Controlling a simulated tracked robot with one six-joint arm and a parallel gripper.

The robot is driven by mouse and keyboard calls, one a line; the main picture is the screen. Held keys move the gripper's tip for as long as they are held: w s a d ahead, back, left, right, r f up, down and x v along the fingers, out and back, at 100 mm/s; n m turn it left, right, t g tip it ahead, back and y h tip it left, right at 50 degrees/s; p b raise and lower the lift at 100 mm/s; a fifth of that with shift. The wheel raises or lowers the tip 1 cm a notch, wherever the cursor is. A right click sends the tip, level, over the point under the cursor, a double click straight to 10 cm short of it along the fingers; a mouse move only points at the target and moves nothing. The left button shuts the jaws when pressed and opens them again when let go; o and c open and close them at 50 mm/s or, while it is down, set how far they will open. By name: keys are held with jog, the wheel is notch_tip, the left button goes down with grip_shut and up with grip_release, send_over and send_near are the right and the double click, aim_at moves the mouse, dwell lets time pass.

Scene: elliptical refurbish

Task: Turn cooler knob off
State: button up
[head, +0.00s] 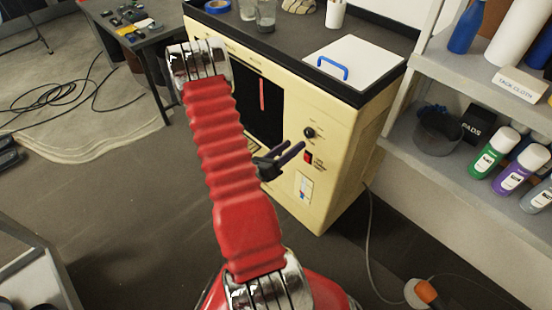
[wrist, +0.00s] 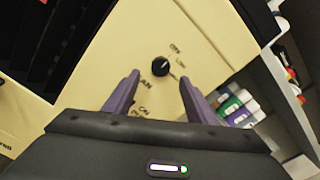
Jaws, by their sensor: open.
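The cooler (head: 345,112) is a cream cabinet with a dark top, standing ahead of me. Its black round knob (head: 309,132) is on the front panel, right of the dark opening. In the wrist view the knob (wrist: 160,67) lies a little beyond the fingertips, roughly between them, with printed labels around it. My gripper (head: 297,150) has purple fingers and is just in front of the panel, slightly below and left of the knob in the head view. In the wrist view my gripper (wrist: 158,78) is open and empty, with its fingers apart and not visibly touching the knob.
A red switch (head: 308,157) sits below the knob. A white lid with a blue handle (head: 332,68) and cups are on the cooler's top. A shelf with bottles (head: 492,150) stands to the right. A cable and an orange-handled tool (head: 428,294) lie on the floor.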

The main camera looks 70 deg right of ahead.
jog(key=v, duration=0.6)
jog(key=shift+a, duration=0.35)
jog(key=shift+w, duration=0.1)
dwell(0.4)
